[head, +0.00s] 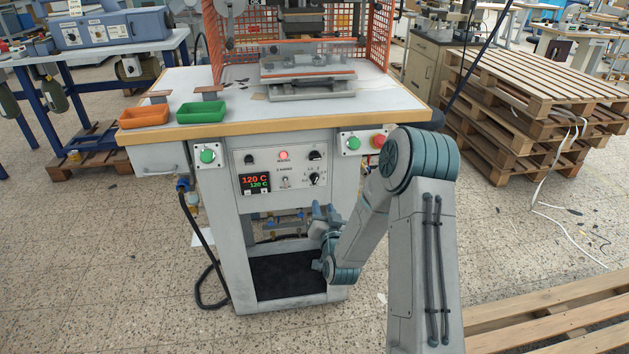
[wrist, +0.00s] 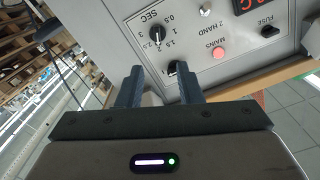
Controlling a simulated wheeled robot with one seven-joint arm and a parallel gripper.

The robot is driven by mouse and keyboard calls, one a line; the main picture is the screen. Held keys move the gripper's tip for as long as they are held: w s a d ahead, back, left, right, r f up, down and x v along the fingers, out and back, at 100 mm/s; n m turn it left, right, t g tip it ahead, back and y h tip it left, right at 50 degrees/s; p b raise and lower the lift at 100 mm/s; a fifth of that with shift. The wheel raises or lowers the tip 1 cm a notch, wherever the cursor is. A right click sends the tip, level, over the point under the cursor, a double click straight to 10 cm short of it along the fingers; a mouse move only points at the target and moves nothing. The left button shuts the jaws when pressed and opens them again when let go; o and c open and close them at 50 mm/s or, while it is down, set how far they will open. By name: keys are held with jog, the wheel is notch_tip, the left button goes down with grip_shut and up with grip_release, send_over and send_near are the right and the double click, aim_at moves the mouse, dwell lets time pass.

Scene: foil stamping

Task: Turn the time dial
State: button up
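The time dial (head: 313,179) is a round black knob at the lower right of the machine's control panel. In the wrist view the dial (wrist: 157,33) shows upside down, with numbers around it and "SEC" beside it; its exact setting is hard to read. My gripper (head: 324,210) is in front of the machine, below the panel, with its blue fingers pointing up. In the wrist view my gripper (wrist: 160,70) is open and empty, and the dial appears beyond the fingertips, apart from them. A second black knob (wrist: 173,68) appears between the fingertips; in the head view this knob (head: 316,155) sits above the dial.
The panel also carries a red display (head: 255,183), a mains lamp (head: 283,156), a fuse (head: 248,160) and a two-hand switch (head: 285,182). Green buttons (head: 208,156) and a red button (head: 377,141) flank it. The worktop edge (head: 280,128) overhangs the panel. Pallets (head: 520,100) stand at the right.

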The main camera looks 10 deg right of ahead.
aim_at(316, 180)
jog(key=w, duration=1.2)
jog(key=shift+w+d+p, duration=0.2)
jog(key=shift+w+p, duration=0.15)
grip_shut()
